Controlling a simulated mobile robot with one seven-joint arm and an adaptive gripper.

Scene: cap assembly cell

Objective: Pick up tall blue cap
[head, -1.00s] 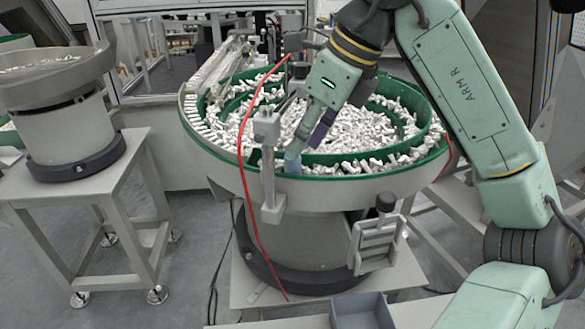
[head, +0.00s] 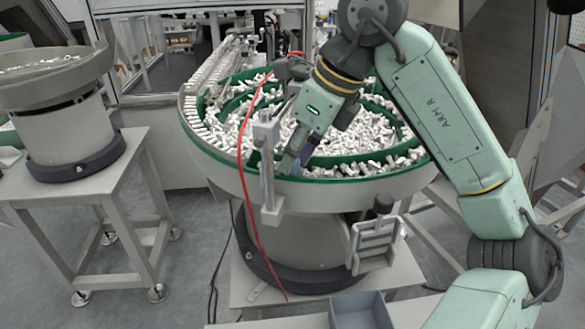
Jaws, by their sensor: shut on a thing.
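My gripper (head: 293,156) points down into the front part of the large bowl feeder (head: 375,188), close to its green inner rim. It is shut on a small pale blue piece, the tall blue cap (head: 287,165), which shows only partly at the fingertips. The cap is small in the picture, and the fingers hide much of it. I cannot tell whether it touches the bowl or the white parts around it.
Many white parts (head: 365,135) fill the bowl. A grey post (head: 267,165) with a red cable (head: 245,190) stands just left of my gripper. A grey bin (head: 360,312) sits at the front below. A second bowl feeder (head: 65,115) stands at left.

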